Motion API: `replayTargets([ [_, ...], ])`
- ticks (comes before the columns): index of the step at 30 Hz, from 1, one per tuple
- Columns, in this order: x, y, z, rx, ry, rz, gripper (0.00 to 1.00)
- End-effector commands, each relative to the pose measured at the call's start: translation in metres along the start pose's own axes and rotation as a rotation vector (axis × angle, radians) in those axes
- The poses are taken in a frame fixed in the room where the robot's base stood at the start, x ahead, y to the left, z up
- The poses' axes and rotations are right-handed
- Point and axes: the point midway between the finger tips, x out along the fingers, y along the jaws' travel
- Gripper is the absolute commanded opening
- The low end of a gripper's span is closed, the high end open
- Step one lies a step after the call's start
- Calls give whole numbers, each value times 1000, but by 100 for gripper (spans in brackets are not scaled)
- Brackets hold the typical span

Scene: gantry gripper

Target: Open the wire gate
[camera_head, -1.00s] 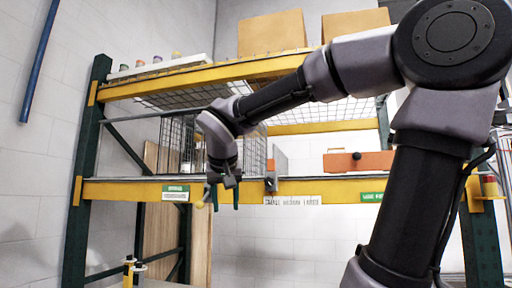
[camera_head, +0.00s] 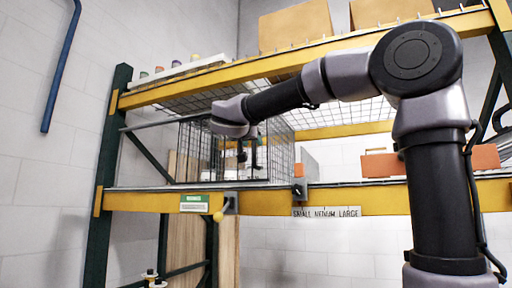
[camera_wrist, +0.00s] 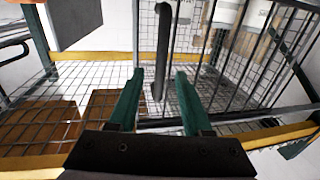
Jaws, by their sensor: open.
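The wire gate (camera_head: 278,150) is a dark mesh panel on the cage standing on the middle shelf, in the head view. My gripper (camera_head: 248,162) is in front of the cage, above the yellow shelf beam, with its fingers apart. In the wrist view my gripper (camera_wrist: 160,75) shows two green fingers, open. A dark upright bar handle (camera_wrist: 162,45) appears between the fingertips, with a gap on each side. I cannot tell how deep it lies between them. Wire mesh and dark bars (camera_wrist: 228,65) show behind it. The gate looks shut, though my wrist hides part of it.
An orange block (camera_head: 382,165) lies on the shelf to the right. Cardboard boxes (camera_head: 295,25) stand on the upper shelf. A green upright (camera_head: 112,150) bounds the rack on the left.

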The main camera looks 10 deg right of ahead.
Motion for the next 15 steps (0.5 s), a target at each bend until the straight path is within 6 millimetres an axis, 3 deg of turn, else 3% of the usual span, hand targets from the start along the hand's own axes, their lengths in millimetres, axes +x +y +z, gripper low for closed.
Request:
replayTargets([
  [6, 34, 0, 0, -1, 0, 1, 50],
  [15, 48, 0, 0, -1, 0, 0, 50],
])
